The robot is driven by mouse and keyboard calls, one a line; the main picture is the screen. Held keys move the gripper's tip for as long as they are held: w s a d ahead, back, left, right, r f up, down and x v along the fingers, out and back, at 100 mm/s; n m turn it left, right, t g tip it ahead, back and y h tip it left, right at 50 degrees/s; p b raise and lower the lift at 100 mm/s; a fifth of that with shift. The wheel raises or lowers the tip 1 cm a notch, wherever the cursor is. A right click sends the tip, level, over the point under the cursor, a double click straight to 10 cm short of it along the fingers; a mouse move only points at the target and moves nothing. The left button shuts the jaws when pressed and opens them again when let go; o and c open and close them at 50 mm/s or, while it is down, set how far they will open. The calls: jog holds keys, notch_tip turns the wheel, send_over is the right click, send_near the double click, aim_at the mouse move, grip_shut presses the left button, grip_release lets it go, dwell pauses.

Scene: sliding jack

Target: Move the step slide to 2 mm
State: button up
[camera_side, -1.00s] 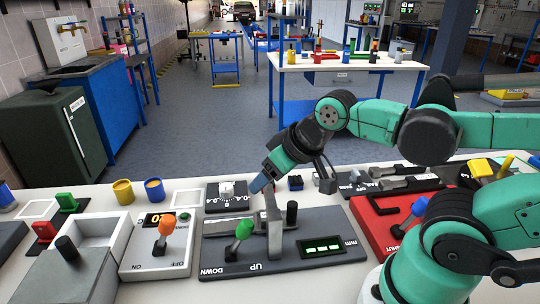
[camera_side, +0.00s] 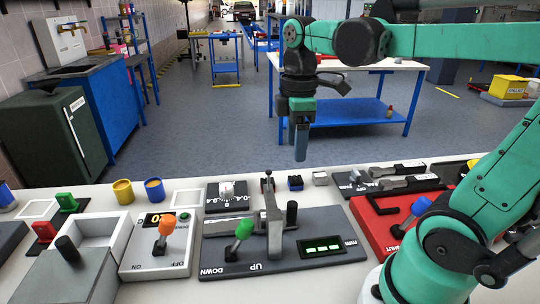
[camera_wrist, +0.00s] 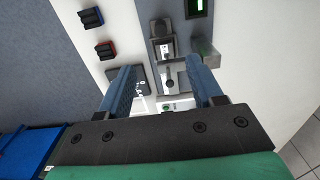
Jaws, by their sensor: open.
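The jack's dark base plate (camera_side: 290,268) lies on the table, with UP and DOWN printed on its front edge. A grey metal slide assembly (camera_side: 273,225) with an upright piece is on it, and a black knob (camera_side: 291,212) stands at its right. I cannot tell the slide's exact travel. A green-tipped lever (camera_side: 242,231) stands in front. The green display (camera_side: 323,247) is lit but its value is not legible. My gripper (camera_side: 301,155) hangs above and behind the jack, clear of it. In the wrist view its blue fingers (camera_wrist: 162,85) are apart and empty.
Left of the jack is a white panel with an orange lever (camera_side: 165,226). A red panel with a blue lever (camera_side: 420,207) is at the right.

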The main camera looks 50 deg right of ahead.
aim_at(292, 203)
notch_tip(292, 203, down, 15)
jog(key=shift+a+r, duration=0.1)
jog(key=shift+r, duration=0.05)
dwell(0.4)
grip_shut()
dwell(1.5)
